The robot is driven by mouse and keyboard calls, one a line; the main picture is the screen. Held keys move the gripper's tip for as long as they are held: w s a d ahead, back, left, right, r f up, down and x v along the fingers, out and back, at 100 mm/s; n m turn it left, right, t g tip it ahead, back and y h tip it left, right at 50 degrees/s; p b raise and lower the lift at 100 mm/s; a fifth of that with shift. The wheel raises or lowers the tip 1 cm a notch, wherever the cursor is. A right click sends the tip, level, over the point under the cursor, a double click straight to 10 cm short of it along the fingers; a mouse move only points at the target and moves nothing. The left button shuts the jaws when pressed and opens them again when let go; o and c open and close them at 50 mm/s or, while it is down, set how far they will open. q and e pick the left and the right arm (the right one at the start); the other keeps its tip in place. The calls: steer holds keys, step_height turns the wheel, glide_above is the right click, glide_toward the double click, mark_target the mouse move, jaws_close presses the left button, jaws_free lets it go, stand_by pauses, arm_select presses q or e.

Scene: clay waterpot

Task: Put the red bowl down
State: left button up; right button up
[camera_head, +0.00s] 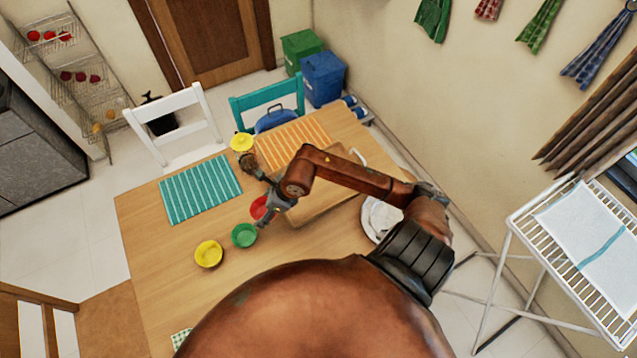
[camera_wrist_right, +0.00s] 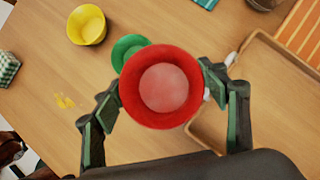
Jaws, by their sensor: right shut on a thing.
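The red bowl (camera_wrist_right: 162,88) sits between the two fingers of my right gripper (camera_wrist_right: 160,97) in the wrist view, its open side toward the camera. It looks bigger than the other bowls and covers part of the green bowl (camera_wrist_right: 128,48), so it appears to be above the table. In the head view the red bowl (camera_head: 258,207) is partly hidden by my right gripper (camera_head: 265,210), just up and right of the green bowl (camera_head: 244,235). My left gripper is not in view.
A yellow bowl (camera_head: 208,253) stands left of the green bowl. A wooden tray (camera_head: 318,206) lies to the right, partly under my arm. A teal striped mat (camera_head: 199,187) and a yellow-topped item (camera_head: 241,142) are farther back. Bare wooden table lies left of the yellow bowl.

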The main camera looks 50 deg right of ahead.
steer(key=d+m, duration=0.1)
steer(key=d+r+m+h, duration=0.1)
steer(key=m, duration=0.1)
steer(key=shift+w+d+r+t+h, duration=0.2)
steer(key=shift+w+r+t+h, duration=0.1)
steer(key=shift+w+t, duration=0.1)
steer(key=shift+w+d+f+m, duration=0.1)
steer(key=shift+d+f+m, duration=0.1)
steer(key=shift+d, duration=0.25)
steer(key=shift+d+f+m, duration=0.1)
steer(key=shift+d+m, duration=0.1)
steer(key=shift+d, duration=0.2)
steer(key=d+f, duration=0.2)
steer(key=d, duration=0.1)
steer(key=w+d+f, duration=0.1)
steer(key=d+f, duration=0.2)
steer(key=d, duration=0.1)
steer(key=w+d+f+p, duration=0.1)
steer(key=d+f, duration=0.2)
steer(key=d, duration=0.1)
steer(key=shift+d+f, duration=0.2)
steer(key=shift+d, duration=0.05)
steer(key=shift+d+f, duration=0.35)
steer(key=shift+f, duration=1.65)
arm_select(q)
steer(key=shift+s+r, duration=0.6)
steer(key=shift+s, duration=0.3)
